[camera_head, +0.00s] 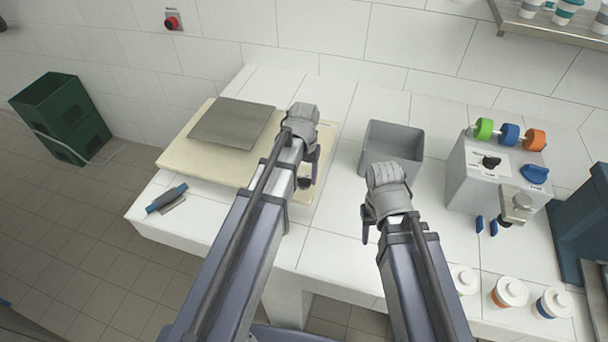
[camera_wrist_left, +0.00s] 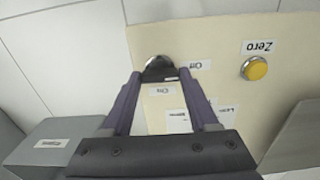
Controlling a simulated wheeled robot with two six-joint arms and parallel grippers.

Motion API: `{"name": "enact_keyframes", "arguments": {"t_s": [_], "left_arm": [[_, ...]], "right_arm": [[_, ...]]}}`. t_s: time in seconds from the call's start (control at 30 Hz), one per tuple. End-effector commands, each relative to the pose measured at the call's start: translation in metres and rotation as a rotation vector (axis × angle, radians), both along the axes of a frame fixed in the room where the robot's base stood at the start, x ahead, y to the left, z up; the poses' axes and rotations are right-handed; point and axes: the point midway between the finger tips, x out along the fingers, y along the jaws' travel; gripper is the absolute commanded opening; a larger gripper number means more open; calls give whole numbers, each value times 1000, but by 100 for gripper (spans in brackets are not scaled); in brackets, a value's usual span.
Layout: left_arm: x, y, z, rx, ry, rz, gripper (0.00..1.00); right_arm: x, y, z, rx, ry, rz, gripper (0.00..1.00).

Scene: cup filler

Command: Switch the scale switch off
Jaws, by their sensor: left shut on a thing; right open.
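The scale has a cream body (camera_head: 175,158) with a grey weighing plate (camera_head: 232,123) on the left of the table. In the left wrist view, the scale switch (camera_wrist_left: 158,64) has a silver base and a dark lever, with small labels beside it. My left gripper (camera_wrist_left: 160,74) is shut on the switch, one purple finger on each side. Which way the lever points is hard to tell. In the head view, my left gripper (camera_head: 312,165) is over the scale's right end and hides the switch. My right gripper (camera_head: 367,222) is open in front of the grey bin; its fingers are mostly hidden.
The grey bin (camera_head: 397,135) stands right of the scale. A yellow Zero button (camera_wrist_left: 254,68) is on the scale's panel. A machine with coloured knobs (camera_head: 475,165) stands at right, with lidded cups (camera_head: 510,292) in front. A blue tool (camera_head: 166,198) lies at the left edge.

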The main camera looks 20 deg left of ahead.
Motion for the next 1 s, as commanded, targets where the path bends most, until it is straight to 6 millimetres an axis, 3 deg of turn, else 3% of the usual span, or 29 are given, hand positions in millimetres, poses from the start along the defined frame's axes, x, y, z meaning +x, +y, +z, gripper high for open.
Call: {"name": "enact_keyframes", "arguments": {"t_s": [0.57, 0.6, 0.83, 1.0], "left_arm": [[0, 0, 0, 0, 0, 29, 4], [0, 0, 0, 0, 0, 29, 63], [0, 0, 0, 0, 0, 27, 89], [0, 0, 0, 0, 0, 27, 90]], "right_arm": [[0, 0, 0, 0, 0, 0, 50], [0, 0, 0, 0, 0, 0, 50], [0, 0, 0, 0, 0, 0, 50], [0, 0, 0, 0, 0, 0, 50]]}}
